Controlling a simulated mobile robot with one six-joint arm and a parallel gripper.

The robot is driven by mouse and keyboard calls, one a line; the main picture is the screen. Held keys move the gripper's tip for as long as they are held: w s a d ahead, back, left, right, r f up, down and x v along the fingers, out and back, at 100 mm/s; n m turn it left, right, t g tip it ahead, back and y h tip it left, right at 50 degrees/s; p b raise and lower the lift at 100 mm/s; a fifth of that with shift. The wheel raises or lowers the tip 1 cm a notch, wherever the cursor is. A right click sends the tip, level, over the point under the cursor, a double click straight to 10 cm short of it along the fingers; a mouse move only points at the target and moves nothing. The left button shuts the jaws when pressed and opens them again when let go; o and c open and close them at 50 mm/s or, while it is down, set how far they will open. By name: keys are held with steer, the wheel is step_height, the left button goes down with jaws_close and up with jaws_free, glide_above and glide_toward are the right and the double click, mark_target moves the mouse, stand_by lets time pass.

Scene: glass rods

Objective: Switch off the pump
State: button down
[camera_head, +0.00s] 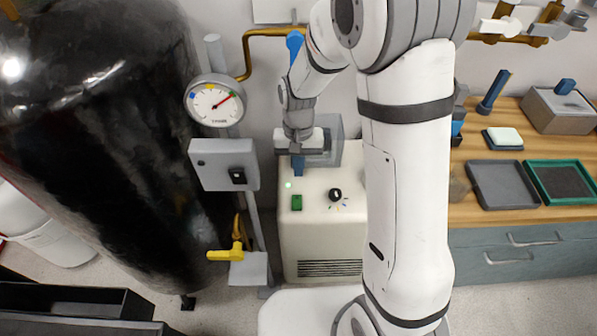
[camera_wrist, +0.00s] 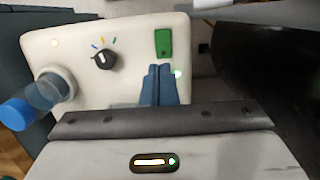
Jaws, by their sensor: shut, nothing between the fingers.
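The pump (camera_head: 320,240) is a cream box on the floor with a vent grille low on its front. On its panel are a green switch (camera_head: 297,202), a small lit green lamp (camera_head: 288,184) and a black knob (camera_head: 335,195) with coloured marks. The wrist view shows the green switch (camera_wrist: 163,42), lamp (camera_wrist: 178,73) and knob (camera_wrist: 104,58). My gripper (camera_head: 298,172) has blue fingers, shut and empty, over the back of the pump's panel. In the wrist view the fingertips (camera_wrist: 160,68) point toward the switch, and a gap shows between them and it.
A clear vessel (camera_wrist: 55,88) with a blue cap (camera_wrist: 17,113) stands beside the knob in the wrist view. A large black tank (camera_head: 100,130), a gauge (camera_head: 214,101), a grey switch box (camera_head: 210,165) and a yellow valve handle (camera_head: 226,253) are left. A wooden bench (camera_head: 480,218) with trays is right.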

mark_target(299, 205)
steer(key=f, duration=0.3)
steer(key=s+f, duration=0.1)
steer(key=f, duration=0.3)
steer(key=s+f, duration=0.1)
steer(key=f, duration=0.3)
steer(key=shift+f+b, duration=0.25)
steer(key=shift+b, duration=0.05)
